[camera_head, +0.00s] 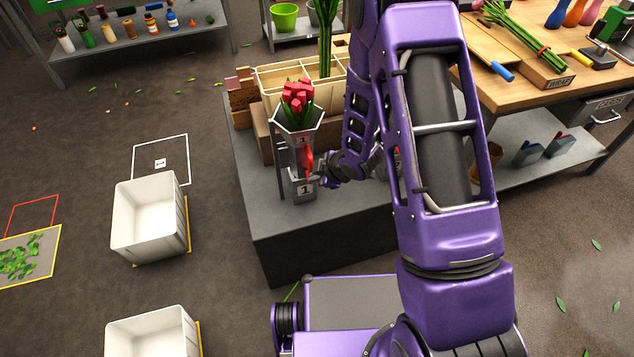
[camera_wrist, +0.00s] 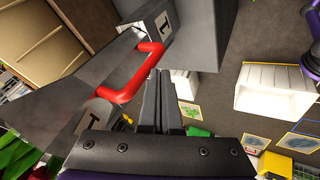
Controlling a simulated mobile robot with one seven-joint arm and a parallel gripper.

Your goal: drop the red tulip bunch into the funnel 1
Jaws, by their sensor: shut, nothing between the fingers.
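The red tulip bunch (camera_head: 297,95) stands upright with its blooms up in the mouth of the grey metal funnel 1 (camera_head: 297,130). Its lower stems are hidden inside the funnel. Green leaves of a bunch show at the lower left of the wrist view (camera_wrist: 18,155). The funnel has a red handle (camera_head: 307,160) on its side and number 1 plates (camera_head: 304,188). My gripper (camera_head: 317,178) is beside the funnel near this handle. In the wrist view its dark fingers (camera_wrist: 161,75) are shut and empty, close beside the red handle (camera_wrist: 140,85); I cannot tell whether they touch.
The funnel stands on a dark grey block (camera_head: 330,235), with a wooden divided box (camera_head: 290,78) behind it. White bins (camera_head: 150,215) stand on the floor at left. A wooden workbench (camera_head: 490,45) is at right. Much of the floor at left is clear.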

